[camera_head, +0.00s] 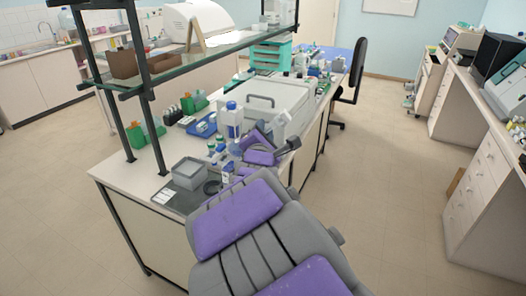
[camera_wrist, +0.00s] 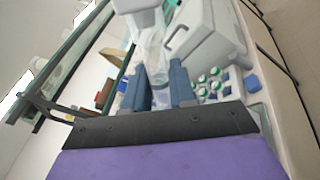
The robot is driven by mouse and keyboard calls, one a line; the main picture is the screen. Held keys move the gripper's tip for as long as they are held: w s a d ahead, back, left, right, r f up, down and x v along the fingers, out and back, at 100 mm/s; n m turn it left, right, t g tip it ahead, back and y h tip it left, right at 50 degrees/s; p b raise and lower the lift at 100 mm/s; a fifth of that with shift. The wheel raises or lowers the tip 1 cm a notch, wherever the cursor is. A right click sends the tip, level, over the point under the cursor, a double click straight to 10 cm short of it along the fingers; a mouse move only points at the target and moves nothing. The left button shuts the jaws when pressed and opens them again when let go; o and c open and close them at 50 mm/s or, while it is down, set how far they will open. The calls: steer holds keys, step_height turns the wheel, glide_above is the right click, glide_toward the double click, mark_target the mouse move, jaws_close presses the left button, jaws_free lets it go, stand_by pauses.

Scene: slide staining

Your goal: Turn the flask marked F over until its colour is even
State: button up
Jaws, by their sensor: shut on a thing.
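My gripper (camera_wrist: 160,82) shows in the wrist view as two blue-grey fingers, shut on a pale, translucent flask (camera_wrist: 154,52). The flask extends up between and beyond the fingertips. I cannot read the mark F on it, and its colour pattern is too faint to judge. In the head view my purple and grey arm reaches over the bench, and the gripper (camera_head: 268,138) is small and partly hidden by its own links. The flask's tilt is hard to tell.
A white bottle with a blue cap (camera_head: 232,122) stands left of my gripper. A grey box (camera_head: 189,172) sits near the bench front. A large white box-shaped device (camera_head: 275,95) stands behind. Several green-capped vials (camera_wrist: 210,85) are right of the fingers. A shelf (camera_head: 225,45) overhangs the left side.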

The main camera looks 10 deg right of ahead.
steer(key=shift+n, duration=1)
steer(key=n+p, duration=0.3)
steer(key=shift+r, duration=0.2)
steer(key=shift+f+n, duration=0.1)
steer(key=shift+n, duration=0.4)
steer(key=n+p, duration=0.3)
steer(key=p, duration=0.2)
steer(key=shift+f+n+p, duration=0.1)
steer(key=shift+n+p, duration=0.4)
steer(key=shift+p, duration=0.15)
